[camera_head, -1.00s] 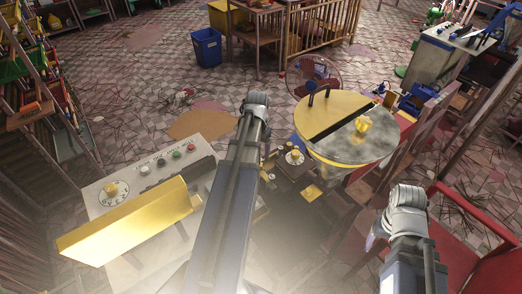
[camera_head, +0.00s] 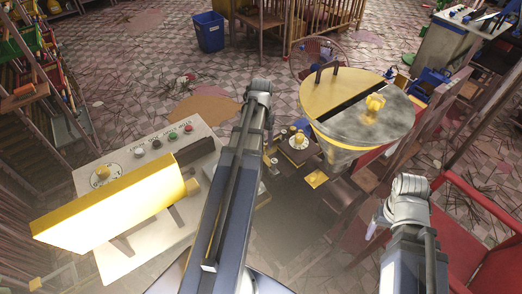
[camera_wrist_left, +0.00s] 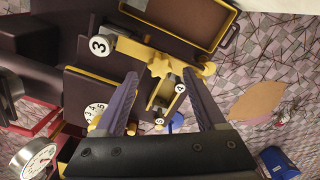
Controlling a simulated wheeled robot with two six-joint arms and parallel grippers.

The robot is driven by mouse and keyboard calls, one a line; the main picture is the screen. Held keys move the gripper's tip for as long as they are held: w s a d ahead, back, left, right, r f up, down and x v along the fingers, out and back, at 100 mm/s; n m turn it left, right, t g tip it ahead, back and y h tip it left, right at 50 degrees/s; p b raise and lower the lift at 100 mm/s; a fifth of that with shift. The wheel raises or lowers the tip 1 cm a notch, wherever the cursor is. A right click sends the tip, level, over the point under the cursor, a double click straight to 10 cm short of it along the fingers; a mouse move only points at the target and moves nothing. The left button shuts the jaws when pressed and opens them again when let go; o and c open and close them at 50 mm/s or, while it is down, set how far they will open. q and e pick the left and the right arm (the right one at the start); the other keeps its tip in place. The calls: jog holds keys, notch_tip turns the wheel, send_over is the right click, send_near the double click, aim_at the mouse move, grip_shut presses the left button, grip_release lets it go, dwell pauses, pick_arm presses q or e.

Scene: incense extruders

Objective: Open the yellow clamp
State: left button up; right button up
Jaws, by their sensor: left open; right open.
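A yellow clamp bar with a star-shaped knob (camera_wrist_left: 160,65) shows in the left wrist view, beside round labels marked 3 and 4. It lies just beyond the fingertips of my left gripper (camera_wrist_left: 160,78). That gripper is open, its two fingers spread, and nothing visible is held between them. In the head view my left arm reaches up the middle and hides its own fingers. My right gripper (camera_head: 376,220) is partly hidden beside its wrist at the lower right, apart from the machine. I cannot make out the clamp clearly in the head view.
A round hopper with a half-yellow lid (camera_head: 345,90) stands right of my left arm. A red chair (camera_head: 475,235) is near my right arm.

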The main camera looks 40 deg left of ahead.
pick_arm(q)
notch_tip(320, 180, down, 3)
jog(key=shift+r+b, duration=0.2)
jog(key=shift+b, duration=0.6)
pick_arm(e)
notch_tip(320, 180, down, 2)
jog(key=shift+f, duration=0.25)
pick_arm(q)
grip_shut()
dwell(0.4)
